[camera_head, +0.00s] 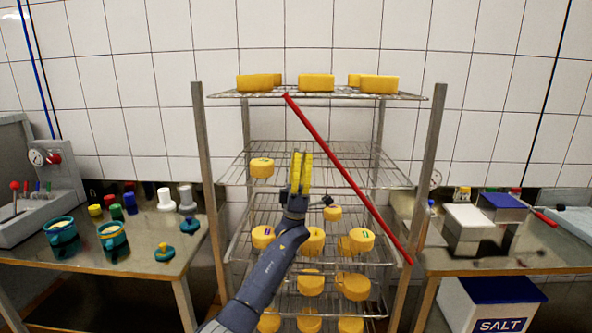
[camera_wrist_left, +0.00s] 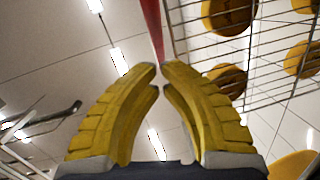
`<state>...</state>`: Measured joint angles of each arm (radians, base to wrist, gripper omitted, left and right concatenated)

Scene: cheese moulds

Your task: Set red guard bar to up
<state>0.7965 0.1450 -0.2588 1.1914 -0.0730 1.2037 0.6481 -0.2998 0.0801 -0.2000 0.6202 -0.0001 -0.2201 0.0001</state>
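The red guard bar (camera_head: 345,175) slants across the front of the wire rack, from upper left near the top shelf down to the right post. Its lower right end is by that post and its upper left end is free. My left gripper (camera_head: 300,154) points up in front of the rack, left of the bar and apart from it in the head view. Its yellow fingers have their tips together with nothing visible between them. In the left wrist view the bar (camera_wrist_left: 153,28) runs just beyond the fingertips. My right gripper is not seen.
The rack's shelves (camera_head: 262,152) hold several yellow cheeses, with some (camera_head: 316,83) on top. A right bench (camera_head: 470,262) carries white and blue boxes. A salt bin (camera_head: 500,300) stands below.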

